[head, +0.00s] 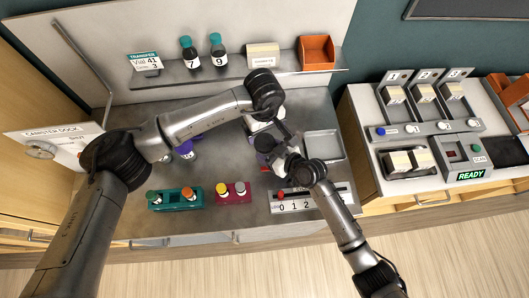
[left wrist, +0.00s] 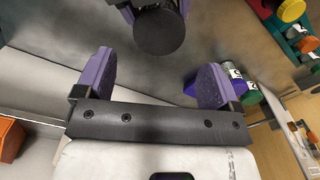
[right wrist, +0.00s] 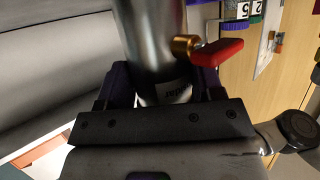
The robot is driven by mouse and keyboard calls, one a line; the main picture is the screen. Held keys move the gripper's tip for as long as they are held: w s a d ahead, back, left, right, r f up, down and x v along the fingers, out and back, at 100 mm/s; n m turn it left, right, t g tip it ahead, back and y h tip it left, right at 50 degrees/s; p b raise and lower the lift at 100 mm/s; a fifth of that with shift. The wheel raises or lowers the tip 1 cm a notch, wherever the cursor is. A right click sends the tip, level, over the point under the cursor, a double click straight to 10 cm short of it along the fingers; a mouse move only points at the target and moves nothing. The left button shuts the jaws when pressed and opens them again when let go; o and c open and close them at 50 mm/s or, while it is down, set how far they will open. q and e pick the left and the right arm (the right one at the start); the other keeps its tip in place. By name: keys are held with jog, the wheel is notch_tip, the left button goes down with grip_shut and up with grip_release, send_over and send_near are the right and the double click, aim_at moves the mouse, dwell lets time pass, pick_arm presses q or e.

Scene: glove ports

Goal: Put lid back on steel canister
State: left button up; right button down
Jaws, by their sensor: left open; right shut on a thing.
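The steel canister (right wrist: 155,40), a bright metal cylinder with a brass fitting and red valve handle (right wrist: 220,52), stands between the fingers of my right gripper (right wrist: 160,82), which is shut on it. In the head view my right gripper (head: 284,156) is over the grey bench. A dark round lid-like piece (head: 265,143) shows beside it. The same dark disc (left wrist: 159,31) lies just beyond my left gripper (left wrist: 155,75), which is open and empty. I cannot tell whether the disc sits fully on the canister. My left fingers are mostly hidden in the head view.
Teal (head: 175,199) and maroon (head: 233,192) vial racks stand at the front of the bench. A grey tray (head: 325,146) lies right of my grippers. A back shelf (head: 200,78) holds vials and an orange bin (head: 317,52). The canister dock sign (head: 55,135) is at left.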

aim_at(264, 142)
pick_arm(q)
jog(key=shift+f, duration=3.25)
jog(key=shift+c, duration=0.4)
jog(key=c, duration=0.8)
jog(key=m, duration=0.3)
jog(key=shift+c, duration=0.2)
jog(key=o, duration=1)
jog(key=shift+r, duration=0.1)
